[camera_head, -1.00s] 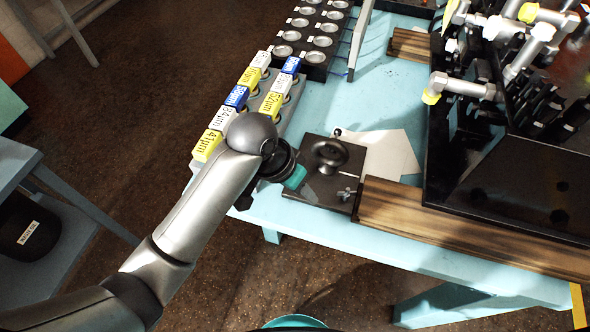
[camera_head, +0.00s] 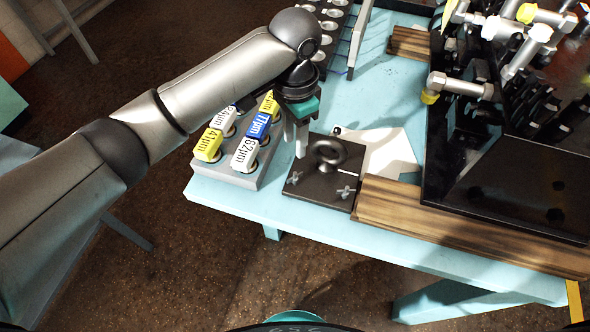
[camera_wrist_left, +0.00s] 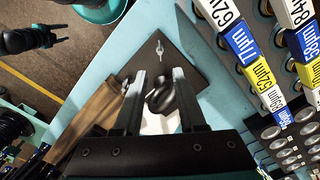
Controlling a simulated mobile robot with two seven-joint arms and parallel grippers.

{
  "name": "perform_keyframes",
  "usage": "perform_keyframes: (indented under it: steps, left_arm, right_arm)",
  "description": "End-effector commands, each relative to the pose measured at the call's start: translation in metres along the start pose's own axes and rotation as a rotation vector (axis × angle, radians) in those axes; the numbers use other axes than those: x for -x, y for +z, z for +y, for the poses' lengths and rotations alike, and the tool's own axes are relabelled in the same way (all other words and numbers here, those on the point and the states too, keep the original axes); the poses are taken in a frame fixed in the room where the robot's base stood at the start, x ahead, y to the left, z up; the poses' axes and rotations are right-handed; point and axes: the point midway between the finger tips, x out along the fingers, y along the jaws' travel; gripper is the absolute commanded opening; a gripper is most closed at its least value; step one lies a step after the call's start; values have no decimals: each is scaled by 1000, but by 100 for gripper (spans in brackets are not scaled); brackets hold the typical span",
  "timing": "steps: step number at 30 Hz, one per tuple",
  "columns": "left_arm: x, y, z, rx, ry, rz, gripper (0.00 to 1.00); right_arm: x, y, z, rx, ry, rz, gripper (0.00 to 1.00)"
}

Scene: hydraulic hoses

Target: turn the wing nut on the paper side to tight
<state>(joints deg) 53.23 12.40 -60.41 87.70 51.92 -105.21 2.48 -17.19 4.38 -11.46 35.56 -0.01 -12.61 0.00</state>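White paper (camera_head: 392,150) sticks out from the plate's far right side. My left gripper (camera_head: 301,152) points down over the plate's far left part. The left wing nut (camera_wrist_left: 160,48) is clear there. My right gripper (camera_wrist_left: 62,34) shows there, fingers apart.
A grey rack of labelled tags (camera_head: 232,178) stands left of the plate. A wooden block (camera_head: 420,212) and a black stand with hose fittings (camera_head: 510,190) are on the right. A tray of round cups (camera_head: 334,14) lies behind. The table's near-left edge is bare.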

Motion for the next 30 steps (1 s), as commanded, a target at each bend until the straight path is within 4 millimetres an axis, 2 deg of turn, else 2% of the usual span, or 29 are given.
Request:
perform_keyframes:
  steps: [1, 9, 15, 21, 30]
  left_arm:
    - [-13, 1, 0, 2, 3, -5, 40]
    - [-72, 1, 0, 0, 1, -2, 40]
    - [-104, 0, 1, 0, 1, 0, 40]
    - [-118, 0, 0, -1, -1, 1, 40]
    - [-120, 0, 0, -1, -1, 2, 39]
  right_arm:
    - [-1, 0, 0, 0, 0, 1, 50]
    - [-6, 0, 1, 1, 1, 0, 50]
    - [-10, 1, 2, 2, 3, 0, 50]
    - [-11, 1, 2, 2, 3, 0, 50]
    - [-11, 1, 3, 2, 3, 0, 50]
